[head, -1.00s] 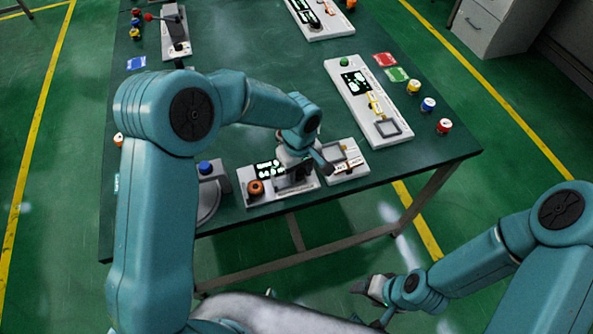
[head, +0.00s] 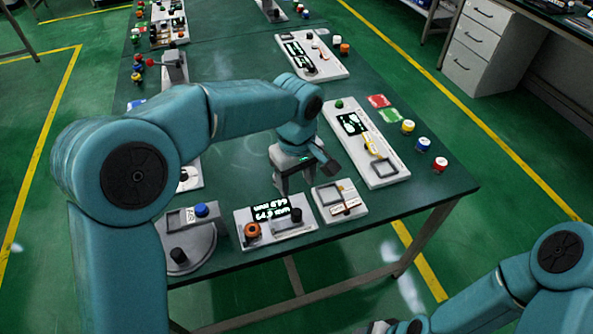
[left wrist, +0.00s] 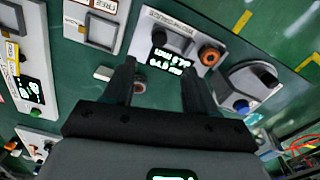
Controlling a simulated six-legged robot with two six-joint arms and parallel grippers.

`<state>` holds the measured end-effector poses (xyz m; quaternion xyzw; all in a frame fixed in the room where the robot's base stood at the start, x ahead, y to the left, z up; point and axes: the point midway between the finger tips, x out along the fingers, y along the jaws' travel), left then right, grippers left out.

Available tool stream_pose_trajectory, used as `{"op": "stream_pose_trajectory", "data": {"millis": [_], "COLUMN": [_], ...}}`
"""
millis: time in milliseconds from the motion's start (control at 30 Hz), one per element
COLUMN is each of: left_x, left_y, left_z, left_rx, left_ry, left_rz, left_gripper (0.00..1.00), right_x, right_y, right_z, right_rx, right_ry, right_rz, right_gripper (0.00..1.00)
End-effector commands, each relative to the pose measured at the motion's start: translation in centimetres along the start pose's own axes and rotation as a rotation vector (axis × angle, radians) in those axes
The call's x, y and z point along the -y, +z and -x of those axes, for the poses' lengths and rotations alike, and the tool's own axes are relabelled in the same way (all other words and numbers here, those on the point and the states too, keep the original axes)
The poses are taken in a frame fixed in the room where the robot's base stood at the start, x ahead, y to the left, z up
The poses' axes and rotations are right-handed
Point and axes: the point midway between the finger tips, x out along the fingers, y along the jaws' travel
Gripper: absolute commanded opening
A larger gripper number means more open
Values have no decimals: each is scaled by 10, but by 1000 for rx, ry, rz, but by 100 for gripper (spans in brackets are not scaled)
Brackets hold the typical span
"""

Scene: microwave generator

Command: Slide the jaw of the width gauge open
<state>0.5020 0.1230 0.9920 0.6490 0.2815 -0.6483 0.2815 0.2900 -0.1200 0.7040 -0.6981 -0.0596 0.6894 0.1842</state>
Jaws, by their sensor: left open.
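The width gauge (head: 272,236) is a pale panel at the table's near edge, with a lit green-on-black display, an orange knob (head: 252,230) and a black knob (head: 296,214) on its sliding part. The gauge also shows at the top of the left wrist view (left wrist: 196,27), its display reading upside down. My left gripper (head: 297,187) is open and empty, above and behind the gauge, apart from it. Its two fingers (left wrist: 158,75) stand either side of the display in the left wrist view. My right gripper (head: 393,327) is cut off at the bottom edge.
A small framed panel (head: 340,212) stands just right of the gauge. A round grey device with a blue button (head: 201,210) stands left. A long panel with a yellow slider (head: 371,146) lies behind right, near several coloured knobs. Green table shows between them.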

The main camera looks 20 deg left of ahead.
Motion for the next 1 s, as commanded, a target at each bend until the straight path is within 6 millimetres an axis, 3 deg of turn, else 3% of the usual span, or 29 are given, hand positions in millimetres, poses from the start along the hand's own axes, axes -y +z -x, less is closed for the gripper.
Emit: {"op": "stream_pose_trajectory", "data": {"millis": [100,233,1000], "left_x": [-1,0,1], "left_y": [0,0,2], "left_z": [18,26,27], "left_rx": [-1,0,0], "left_ry": [3,1,0], "left_rz": [-1,-1,-1], "left_gripper": [57,57,57], "right_x": [0,0,0], "right_y": [0,0,0], "right_z": [0,0,0], "right_rx": [0,0,0], "right_ry": [0,0,0], "right_rz": [0,0,0], "right_gripper": [61,61,61]}}
